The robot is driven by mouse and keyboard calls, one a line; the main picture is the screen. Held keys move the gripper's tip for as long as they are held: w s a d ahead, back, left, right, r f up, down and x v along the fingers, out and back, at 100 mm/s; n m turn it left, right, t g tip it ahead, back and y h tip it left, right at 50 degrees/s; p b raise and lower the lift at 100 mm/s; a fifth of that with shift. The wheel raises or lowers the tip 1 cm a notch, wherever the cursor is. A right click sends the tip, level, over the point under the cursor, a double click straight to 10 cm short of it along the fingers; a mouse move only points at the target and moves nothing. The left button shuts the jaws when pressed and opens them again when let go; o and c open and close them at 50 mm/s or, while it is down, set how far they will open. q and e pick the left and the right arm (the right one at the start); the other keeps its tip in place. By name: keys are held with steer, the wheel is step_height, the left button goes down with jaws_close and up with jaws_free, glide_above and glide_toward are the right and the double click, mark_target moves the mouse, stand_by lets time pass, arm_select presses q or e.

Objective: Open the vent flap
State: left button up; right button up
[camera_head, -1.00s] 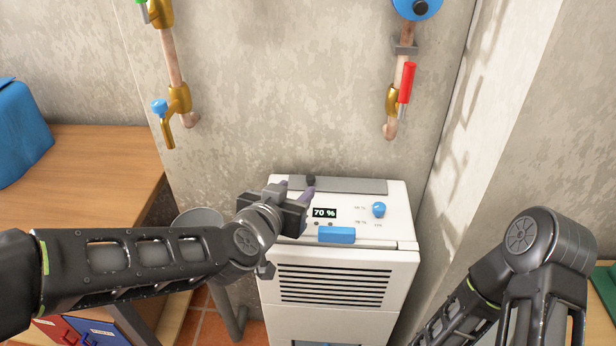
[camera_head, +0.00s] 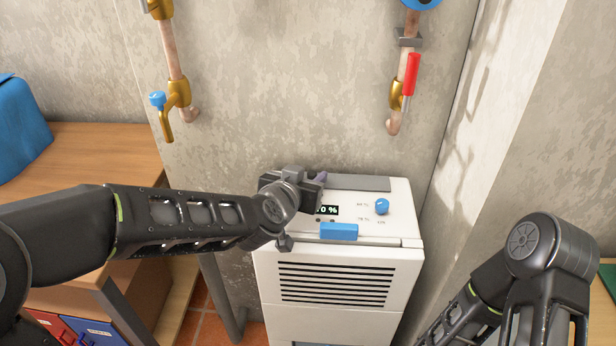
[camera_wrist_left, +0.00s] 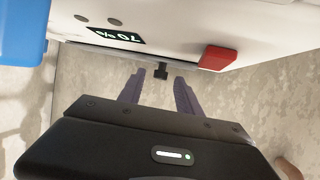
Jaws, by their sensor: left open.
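The vent flap (camera_head: 358,183) is a grey strip along the back of the top of a white dehumidifier (camera_head: 338,322); it looks flat and closed. Its left end is hidden behind my left gripper (camera_head: 322,177). In the left wrist view a small black tab (camera_wrist_left: 160,71) shows beyond and between the fingertips. The left gripper (camera_wrist_left: 160,82) is open, its two purple-grey fingers apart and nothing held. I cannot tell whether a finger touches the tab. My right arm shows at the lower right, but its gripper is out of view.
The top also carries a blue knob (camera_head: 382,206), a blue button (camera_head: 339,231) and a partly covered display (camera_head: 328,210). A red block (camera_wrist_left: 217,58) shows in the left wrist view. Pipes with a blue-handled tap (camera_head: 158,99) and red-handled valve (camera_head: 412,75) are on the wall. A wooden bench (camera_head: 95,150) stands left.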

arm_select(q)
steer(key=shift+c, duration=0.5)
jaws_close()
